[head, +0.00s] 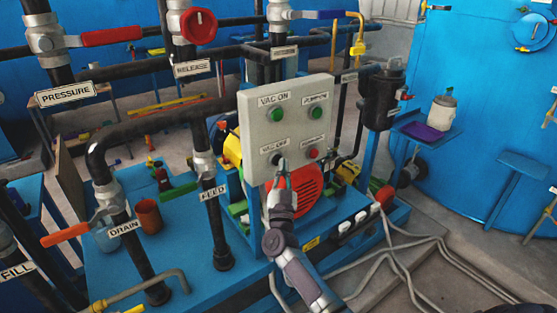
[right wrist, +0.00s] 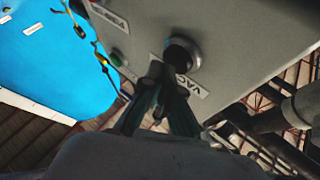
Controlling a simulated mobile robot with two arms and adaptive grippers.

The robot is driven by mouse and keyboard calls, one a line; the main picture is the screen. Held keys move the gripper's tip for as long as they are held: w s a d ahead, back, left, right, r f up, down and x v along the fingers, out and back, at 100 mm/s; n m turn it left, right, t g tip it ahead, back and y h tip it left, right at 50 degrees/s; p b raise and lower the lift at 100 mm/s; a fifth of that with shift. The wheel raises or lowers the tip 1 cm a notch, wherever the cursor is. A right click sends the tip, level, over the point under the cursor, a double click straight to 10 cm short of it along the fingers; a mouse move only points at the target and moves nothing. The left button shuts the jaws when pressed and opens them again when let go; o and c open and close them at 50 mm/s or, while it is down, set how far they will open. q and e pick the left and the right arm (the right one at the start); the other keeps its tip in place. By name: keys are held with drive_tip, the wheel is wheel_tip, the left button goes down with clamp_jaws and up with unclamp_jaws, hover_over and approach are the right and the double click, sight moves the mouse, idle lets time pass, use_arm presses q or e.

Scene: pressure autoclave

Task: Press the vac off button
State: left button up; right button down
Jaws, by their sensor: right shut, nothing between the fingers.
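The grey control box (head: 296,136) carries a black button labelled VAC OFF (head: 276,159) at its lower left. A green button (head: 277,114) labelled VAC ON sits above it. My right gripper (head: 282,166) is shut and empty, with its fingertips at the lower edge of the black button. In the right wrist view, the black button (right wrist: 181,53) in its metal ring shows just beyond the fingertips (right wrist: 163,78), which partly cover its label. I cannot tell whether they touch it. My left gripper is not in view.
A second green button (head: 317,113) and a red button (head: 313,153) are on the same box. Pipes with valves, including the drain valve's orange handle (head: 65,235), stand to the left. A red-orange motor cover (head: 306,190) is below the box.

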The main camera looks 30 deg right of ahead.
drive_tip(key=shift+s, duration=0.45)
drive_tip(key=s+p, duration=0.2)
drive_tip(key=s, duration=0.1)
drive_tip(key=s+p, duration=0.1)
drive_tip(key=s, duration=0.1)
drive_tip(key=shift+d+p, duration=0.25)
drive_tip(key=shift+p, duration=0.05)
idle(0.6)
